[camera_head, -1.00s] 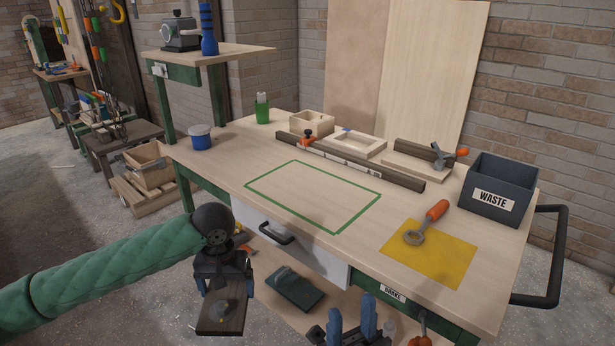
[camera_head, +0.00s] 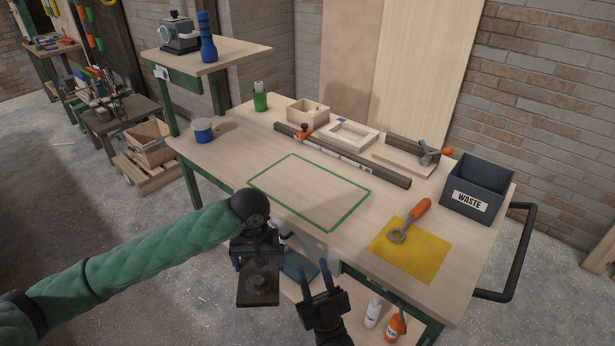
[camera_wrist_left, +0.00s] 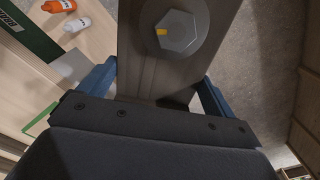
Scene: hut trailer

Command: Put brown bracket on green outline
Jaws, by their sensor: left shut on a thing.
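The brown bracket (camera_head: 258,291) is a flat dark plate with a grey hex bolt head on its face. My left gripper (camera_head: 256,256) is shut on it and holds it in front of the bench's front edge. In the left wrist view the bracket (camera_wrist_left: 150,72) sits between the blue fingers, its far end out of frame. The green outline (camera_head: 331,172) is an empty rectangle on the bench top, beyond and to the right of the bracket. My right gripper (camera_head: 319,280) is low in front of the bench, its blue fingers apart and nothing between them.
A yellow mat (camera_head: 425,262) with an orange-handled tool (camera_head: 409,221) lies right of the outline. A long dark bar (camera_head: 375,171), wooden boxes and a WASTE bin (camera_head: 478,187) stand behind. Bottles (camera_head: 373,311) stand on the lower shelf.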

